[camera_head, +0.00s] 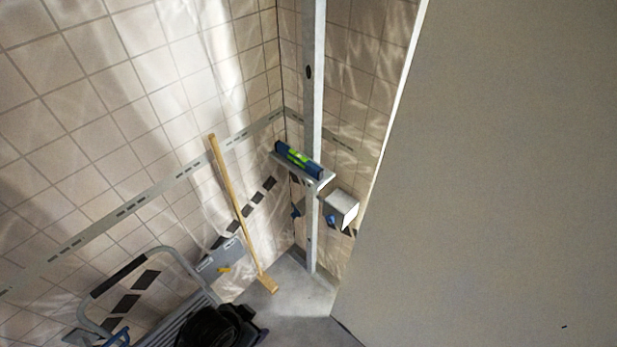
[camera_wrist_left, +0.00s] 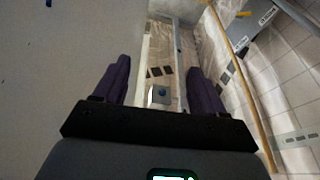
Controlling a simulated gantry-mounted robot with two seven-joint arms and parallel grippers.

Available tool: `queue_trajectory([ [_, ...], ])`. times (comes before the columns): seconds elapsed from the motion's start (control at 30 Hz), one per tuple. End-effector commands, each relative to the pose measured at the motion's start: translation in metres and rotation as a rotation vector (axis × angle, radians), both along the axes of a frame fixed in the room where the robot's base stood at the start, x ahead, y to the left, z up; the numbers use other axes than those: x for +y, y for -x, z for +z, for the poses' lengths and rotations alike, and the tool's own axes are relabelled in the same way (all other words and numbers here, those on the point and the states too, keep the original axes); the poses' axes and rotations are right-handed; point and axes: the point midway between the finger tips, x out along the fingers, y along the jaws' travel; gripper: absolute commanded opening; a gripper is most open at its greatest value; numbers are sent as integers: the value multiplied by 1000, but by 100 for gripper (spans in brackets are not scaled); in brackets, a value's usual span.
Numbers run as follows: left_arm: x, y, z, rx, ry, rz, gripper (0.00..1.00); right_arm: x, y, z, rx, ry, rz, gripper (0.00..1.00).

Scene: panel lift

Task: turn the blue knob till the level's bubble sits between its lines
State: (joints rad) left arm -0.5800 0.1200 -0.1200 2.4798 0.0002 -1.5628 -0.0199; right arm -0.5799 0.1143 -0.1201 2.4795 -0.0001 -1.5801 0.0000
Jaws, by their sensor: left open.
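A blue level (camera_head: 312,168) with a green vial (camera_head: 297,157) lies on a grey bracket (camera_head: 322,183) on the upright metal post. The bubble and its lines are too small to read. A blue knob (camera_head: 331,221) sits on a pale box (camera_head: 345,206) beside the post, below the level. A second small blue part (camera_head: 296,210) shows left of the post. In the left wrist view my left gripper (camera_wrist_left: 158,88) is open and empty. My right gripper is not in view.
A large plain panel (camera_head: 490,180) fills the right side. A wooden-handled tool (camera_head: 238,207) leans on the tiled wall. A step ladder frame (camera_head: 125,268) and a dark object (camera_head: 214,328) stand at lower left. Grey floor (camera_head: 295,290) is clear by the post.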

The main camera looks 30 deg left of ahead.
Motion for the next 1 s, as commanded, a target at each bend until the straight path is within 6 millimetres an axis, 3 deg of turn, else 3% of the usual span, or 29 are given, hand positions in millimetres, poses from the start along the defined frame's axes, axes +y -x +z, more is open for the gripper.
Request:
queue_trajectory([
  [0.17,-7,-26,2,-144,-8,-92,71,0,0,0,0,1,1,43],
  [0.27,-13,-48,-14,-255,-28,-186,71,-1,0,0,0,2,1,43],
  [0.3,-14,-58,-29,-304,-39,-229,71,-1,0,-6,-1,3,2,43],
  [0.4,-17,-99,-90,-472,-74,-343,71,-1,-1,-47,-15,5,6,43],
  [0.5,-17,-136,-129,-612,-100,-420,71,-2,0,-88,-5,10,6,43],
  [0.7,-12,-196,-190,-824,-140,-511,71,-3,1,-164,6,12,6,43],
  [1.0,5,-273,-261,-1049,-182,-564,71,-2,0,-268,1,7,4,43],
])
